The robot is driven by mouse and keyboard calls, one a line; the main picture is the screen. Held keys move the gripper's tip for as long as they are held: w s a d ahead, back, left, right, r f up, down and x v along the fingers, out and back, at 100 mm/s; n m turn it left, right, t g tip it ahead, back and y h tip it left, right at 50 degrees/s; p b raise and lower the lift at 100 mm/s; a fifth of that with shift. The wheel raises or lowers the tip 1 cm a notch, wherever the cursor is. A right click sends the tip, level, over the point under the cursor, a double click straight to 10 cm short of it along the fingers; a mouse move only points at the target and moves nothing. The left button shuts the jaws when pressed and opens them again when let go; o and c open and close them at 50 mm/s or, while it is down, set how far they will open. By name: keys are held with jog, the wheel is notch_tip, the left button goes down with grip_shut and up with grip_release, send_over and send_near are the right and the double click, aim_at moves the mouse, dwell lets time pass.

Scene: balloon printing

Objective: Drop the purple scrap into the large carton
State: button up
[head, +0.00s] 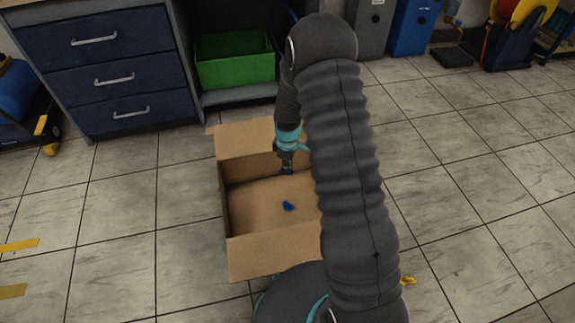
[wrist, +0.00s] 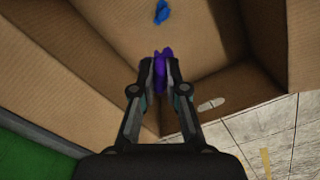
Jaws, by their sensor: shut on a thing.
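The purple scrap (wrist: 162,68) is pinched between the fingertips of my gripper (wrist: 160,82) in the wrist view. In the head view my gripper (head: 286,165) points down over the open large carton (head: 262,257), near its far inner wall. The carton also fills most of the wrist view (wrist: 75,70). Its flaps are folded outward. The scrap is very small and dark in the head view. I cannot tell its exact height above the carton floor. My arm hides the carton's right side in the head view.
A blue scrap (head: 289,206) lies on the carton floor. A green bin (head: 235,68) sits on a low shelf behind the carton. Blue drawers (head: 110,75) stand at the back left. A yellow scrap (head: 408,281) lies right of my arm.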

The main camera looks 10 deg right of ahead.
jog(key=shift+w+f+n, duration=0.1)
jog(key=shift+f+n, duration=0.2)
notch_tip(320, 180, down, 6)
jog(key=b, duration=0.3)
jog(key=shift+r, duration=0.15)
jog(key=o, duration=0.8)
jog(key=shift+c, duration=0.2)
jog(key=shift+r, duration=0.15)
notch_tip(320, 180, up, 12)
jog(key=shift+f, duration=0.1)
